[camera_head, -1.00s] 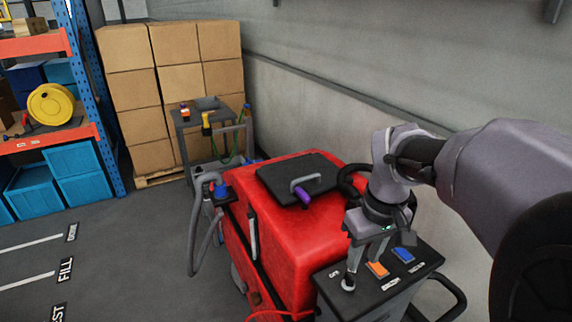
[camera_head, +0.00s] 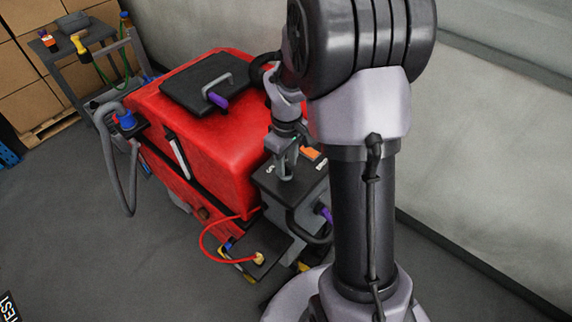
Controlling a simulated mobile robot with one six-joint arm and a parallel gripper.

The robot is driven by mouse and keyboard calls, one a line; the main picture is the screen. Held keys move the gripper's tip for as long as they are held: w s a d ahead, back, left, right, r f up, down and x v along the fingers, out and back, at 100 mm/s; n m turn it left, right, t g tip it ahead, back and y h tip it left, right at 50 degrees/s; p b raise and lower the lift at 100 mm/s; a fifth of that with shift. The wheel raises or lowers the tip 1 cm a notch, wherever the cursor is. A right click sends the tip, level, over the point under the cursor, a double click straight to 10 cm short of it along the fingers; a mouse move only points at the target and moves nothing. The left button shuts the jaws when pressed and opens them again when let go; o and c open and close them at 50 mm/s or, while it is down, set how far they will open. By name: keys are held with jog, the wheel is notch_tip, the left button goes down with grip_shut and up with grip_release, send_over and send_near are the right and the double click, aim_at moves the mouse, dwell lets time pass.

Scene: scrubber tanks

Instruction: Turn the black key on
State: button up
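The red scrubber (camera_head: 215,125) stands in the middle with its dark control panel (camera_head: 262,180) at the near right end. My gripper (camera_head: 286,175) points down at the left part of this panel, beside a white letter marking. Its fingertips are at or just above the panel surface. The black key is not distinguishable; my fingers appear to cover its place. I cannot tell whether the fingers are closed on it. An orange switch (camera_head: 311,153) shows just right of my gripper, partly hidden by my arm.
A black lid (camera_head: 197,95) with a grey handle and purple part lies on the scrubber's top. A red hose (camera_head: 207,245) loops at its near side. A grey cart (camera_head: 85,75) and cardboard boxes (camera_head: 25,85) stand at back left.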

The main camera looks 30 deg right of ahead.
jog(key=shift+f, duration=0.15)
grip_shut()
jog(key=shift+m, duration=0.3)
jog(key=m+b, duration=0.1)
jog(key=m, duration=0.4)
jog(key=shift+m+b, duration=0.3)
jog(key=shift+b, duration=0.05)
jog(key=m+b, duration=0.1)
jog(key=m, duration=0.4)
jog(key=shift+m, duration=0.3)
jog(key=shift+b, duration=0.3)
